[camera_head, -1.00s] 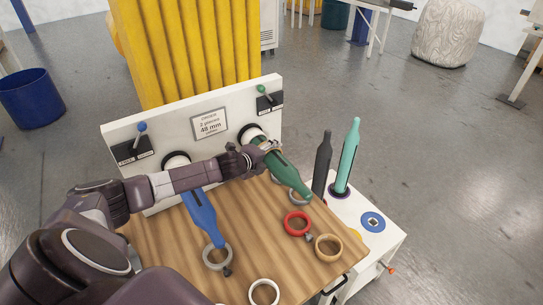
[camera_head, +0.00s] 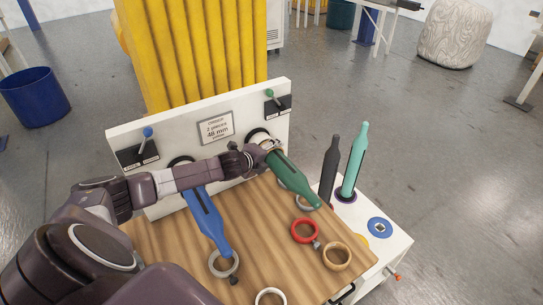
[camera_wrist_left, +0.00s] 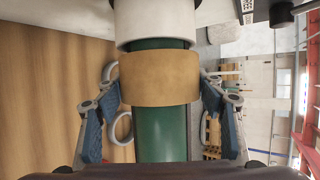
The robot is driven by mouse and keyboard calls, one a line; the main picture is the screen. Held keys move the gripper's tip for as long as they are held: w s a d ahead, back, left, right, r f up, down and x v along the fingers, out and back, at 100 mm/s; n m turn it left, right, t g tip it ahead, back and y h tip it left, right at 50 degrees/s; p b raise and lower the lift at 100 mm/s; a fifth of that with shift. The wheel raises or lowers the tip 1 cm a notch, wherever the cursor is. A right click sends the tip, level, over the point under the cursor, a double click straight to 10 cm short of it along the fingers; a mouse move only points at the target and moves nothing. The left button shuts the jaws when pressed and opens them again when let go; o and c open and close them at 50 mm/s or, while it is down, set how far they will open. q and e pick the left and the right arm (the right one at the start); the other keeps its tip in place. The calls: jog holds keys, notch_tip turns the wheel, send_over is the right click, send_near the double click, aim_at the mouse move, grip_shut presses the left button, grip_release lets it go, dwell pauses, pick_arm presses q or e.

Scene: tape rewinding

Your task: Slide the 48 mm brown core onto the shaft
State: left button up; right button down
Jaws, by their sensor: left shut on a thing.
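The brown core (camera_wrist_left: 160,78) is a tan ring around the green shaft (camera_wrist_left: 160,135) in the left wrist view. My right gripper is not in view.
A blue shaft (camera_head: 207,220) stands out left of the green one. Grey (camera_head: 223,264), red (camera_head: 305,230), tan (camera_head: 337,257) and white (camera_head: 271,297) rings lie on the wooden top. Teal (camera_head: 355,160) and dark (camera_head: 329,170) shafts stand upright at right.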

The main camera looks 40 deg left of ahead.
pick_arm(q)
jog(key=shift+a, duration=0.15)
jog(key=shift+w+a, duration=0.2)
jog(key=shift+a, duration=0.15)
jog(key=shift+f, duration=0.15)
jog(key=o, duration=1.2)
jog(key=shift+s, duration=0.1)
jog(key=shift+v, duration=5.95)
